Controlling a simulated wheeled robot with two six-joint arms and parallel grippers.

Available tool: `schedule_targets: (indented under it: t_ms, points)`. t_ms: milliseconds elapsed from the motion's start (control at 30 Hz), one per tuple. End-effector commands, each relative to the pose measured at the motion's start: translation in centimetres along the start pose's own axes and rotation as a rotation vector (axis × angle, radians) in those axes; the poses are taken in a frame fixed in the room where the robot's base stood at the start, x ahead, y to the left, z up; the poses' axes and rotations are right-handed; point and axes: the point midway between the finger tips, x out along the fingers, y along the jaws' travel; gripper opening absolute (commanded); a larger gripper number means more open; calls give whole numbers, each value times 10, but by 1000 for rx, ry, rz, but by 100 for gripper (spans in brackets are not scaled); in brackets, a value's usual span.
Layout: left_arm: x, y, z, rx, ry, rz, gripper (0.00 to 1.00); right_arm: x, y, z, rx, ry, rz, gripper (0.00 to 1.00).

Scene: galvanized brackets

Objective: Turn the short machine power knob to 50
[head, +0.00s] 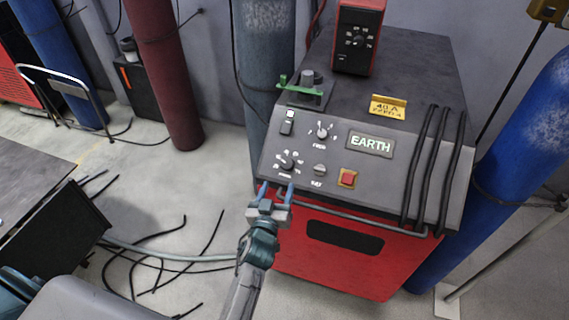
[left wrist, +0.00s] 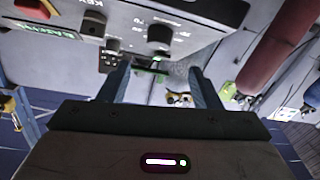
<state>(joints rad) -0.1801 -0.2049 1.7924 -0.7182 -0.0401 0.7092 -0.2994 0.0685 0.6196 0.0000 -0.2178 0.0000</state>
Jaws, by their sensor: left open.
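The low, wide machine has a sloped grey panel (head: 275,150) above a red front (head: 300,262). Its lower-left dial, a small dark knob (head: 288,165) ringed by numbers, has a label below it too small to read. A second dial knob (head: 322,133) sits above and to its right. My left gripper (head: 276,190) is open and empty, just below the lower-left dial, its blue fingers pointing up at the panel. In the left wrist view, a dark knob (left wrist: 160,37) shows beyond the open fingers, apart from them. My right gripper is not in view.
A small red unit (head: 358,38) with its own dial stands on the machine. A red button (head: 347,178), a grey key knob (head: 320,169) and an EARTH plate (head: 370,143) share the panel. Black cables (head: 425,170) drape at right. Gas cylinders (head: 167,70) stand around; cables lie on the floor.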

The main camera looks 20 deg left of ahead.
Motion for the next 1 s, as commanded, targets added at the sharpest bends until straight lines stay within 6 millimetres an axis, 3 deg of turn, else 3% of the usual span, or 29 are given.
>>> schedule_targets:
  t_ms: [300,500,900,933,1000]
  points:
    - [60,0,1,2,1,1,58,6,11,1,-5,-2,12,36]
    - [85,-1,2,3,-1,0,58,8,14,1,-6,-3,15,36]
    - [94,-1,2,1,-2,-1,58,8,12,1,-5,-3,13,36]
    - [94,-1,1,1,-2,-1,56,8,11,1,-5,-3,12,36]
    - [93,-1,1,1,-2,-1,42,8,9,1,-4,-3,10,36]
